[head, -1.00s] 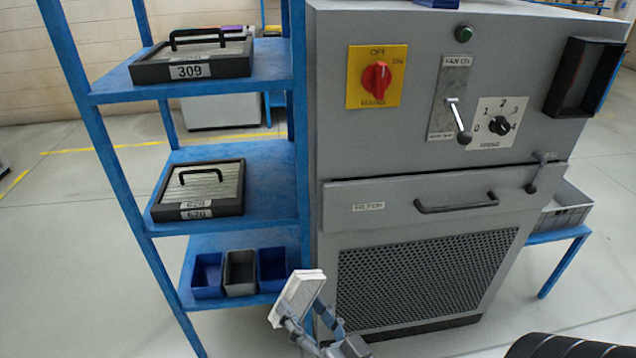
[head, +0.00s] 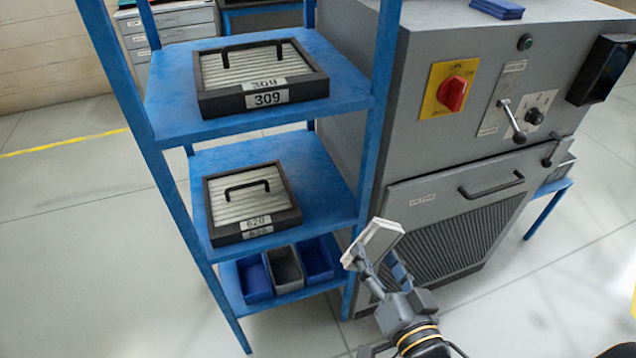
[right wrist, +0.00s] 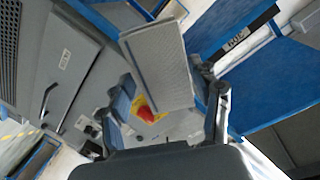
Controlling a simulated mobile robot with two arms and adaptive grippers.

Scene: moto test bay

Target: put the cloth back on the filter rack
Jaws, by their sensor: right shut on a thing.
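My right gripper (head: 378,264) is shut on a pale grey-white flat pad that looks like the folded cloth (head: 374,242). It holds the cloth tilted, in front of the rack's right post and the machine's left front edge. In the right wrist view, the cloth (right wrist: 160,65) stands between the fingers of my right gripper (right wrist: 168,105). The blue filter rack (head: 165,120) stands at the left. My left gripper is not in view.
Several small bins (head: 285,268) sit on the rack's bottom shelf. The grey machine (head: 430,110) with a red switch (head: 453,93), levers and a drawer handle stands close to the rack's right. A blue stack (head: 497,8) lies on the machine. The floor in front is clear.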

